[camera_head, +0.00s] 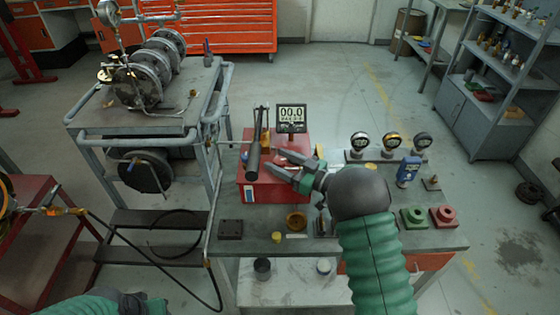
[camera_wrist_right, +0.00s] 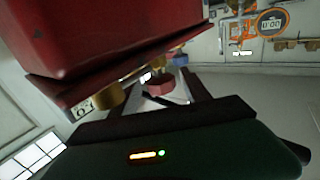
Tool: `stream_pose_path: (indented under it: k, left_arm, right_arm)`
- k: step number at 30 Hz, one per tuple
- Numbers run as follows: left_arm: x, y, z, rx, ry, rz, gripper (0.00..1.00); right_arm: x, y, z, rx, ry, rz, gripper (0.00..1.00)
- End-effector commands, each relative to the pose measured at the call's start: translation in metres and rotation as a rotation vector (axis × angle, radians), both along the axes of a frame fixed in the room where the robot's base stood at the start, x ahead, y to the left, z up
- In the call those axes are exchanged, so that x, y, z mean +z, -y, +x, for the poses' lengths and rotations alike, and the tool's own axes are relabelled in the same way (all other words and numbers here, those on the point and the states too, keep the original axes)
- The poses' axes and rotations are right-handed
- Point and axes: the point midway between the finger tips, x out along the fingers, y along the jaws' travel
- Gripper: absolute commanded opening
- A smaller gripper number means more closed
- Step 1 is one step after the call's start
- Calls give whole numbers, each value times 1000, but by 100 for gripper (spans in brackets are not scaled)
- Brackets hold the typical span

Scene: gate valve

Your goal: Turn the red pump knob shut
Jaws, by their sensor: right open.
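The red pump (camera_head: 262,190) is a box on the grey bench, with a dark lever and a gauge reading 00.0 above it. In the wrist view its red body (camera_wrist_right: 110,35) fills the upper left. A faceted red knob (camera_wrist_right: 158,88) shows there between the dark fingers of my right gripper (camera_wrist_right: 162,80); contact cannot be told. In the head view my right gripper (camera_head: 283,165) is open at the pump's right side, its fingers partly hiding the knob area. My left arm (camera_head: 100,303) is low at the left edge; its jaws are not clear.
The bench (camera_head: 330,243) also holds several dial gauges (camera_head: 391,141), a blue device (camera_head: 408,170), green (camera_head: 413,217) and red (camera_head: 444,215) blocks, and a brass dish (camera_head: 296,220). A steel cart (camera_head: 130,126) stands to the left.

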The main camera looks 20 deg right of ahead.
Motion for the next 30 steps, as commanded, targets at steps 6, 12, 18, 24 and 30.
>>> stream_pose_path:
  k: [6,12,18,24,30]
  left_arm:
    - [0,0,0,0,0,0,36]
    - [0,0,0,0,0,0,36]
    - [0,0,0,0,0,0,36]
    - [0,0,0,0,0,0,36]
    - [1,0,0,0,0,0,36]
  right_arm:
    - [1,-1,0,0,1,1,55]
    - [1,-1,0,0,1,0,30]
    - [0,-1,0,1,0,0,4]
    - [0,-1,0,-2,0,0,0]
    - [0,-1,0,-38,-1,0,0]
